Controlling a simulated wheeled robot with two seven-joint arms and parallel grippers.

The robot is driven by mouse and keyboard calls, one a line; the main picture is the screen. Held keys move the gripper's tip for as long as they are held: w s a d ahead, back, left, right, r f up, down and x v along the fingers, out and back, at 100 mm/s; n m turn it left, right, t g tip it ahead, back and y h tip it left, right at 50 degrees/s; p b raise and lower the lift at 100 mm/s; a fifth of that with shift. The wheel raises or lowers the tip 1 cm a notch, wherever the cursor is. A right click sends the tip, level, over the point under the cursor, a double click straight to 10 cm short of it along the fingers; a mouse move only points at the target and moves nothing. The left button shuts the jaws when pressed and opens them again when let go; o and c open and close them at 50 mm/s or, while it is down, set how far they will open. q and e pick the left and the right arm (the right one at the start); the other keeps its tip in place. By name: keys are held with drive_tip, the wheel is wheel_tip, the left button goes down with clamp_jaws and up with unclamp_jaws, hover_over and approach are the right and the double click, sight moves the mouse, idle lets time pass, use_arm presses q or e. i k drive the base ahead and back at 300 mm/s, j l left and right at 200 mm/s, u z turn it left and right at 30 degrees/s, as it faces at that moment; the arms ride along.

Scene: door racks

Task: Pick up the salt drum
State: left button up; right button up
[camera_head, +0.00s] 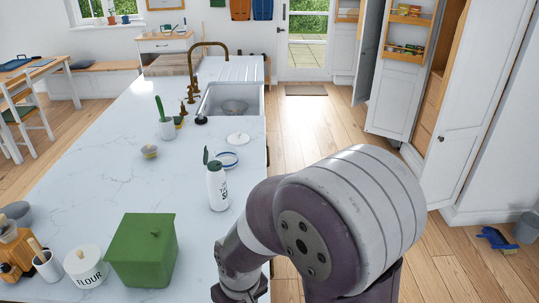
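I cannot pick out a salt drum for certain. Small packets and jars sit in the upper door rack (409,12) and the lower door rack (404,51) of the open cupboard, also too small to identify. An arm of mine fills the lower middle and bends down past the counter's right edge. No gripper fingers show in the view.
The sink (230,101) lies farther back. Wooden floor (310,128) is clear between counter and cupboards.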

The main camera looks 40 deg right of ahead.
sight(216, 176)
drive_tip(key=i+j+z, duration=0.2)
drive_tip(key=j+z, duration=0.2)
drive_tip(key=i+j+z, duration=0.15)
drive_tip(key=j+z, duration=0.25)
drive_tip(key=i+j+z, duration=0.1)
drive_tip(key=j+z, duration=0.75)
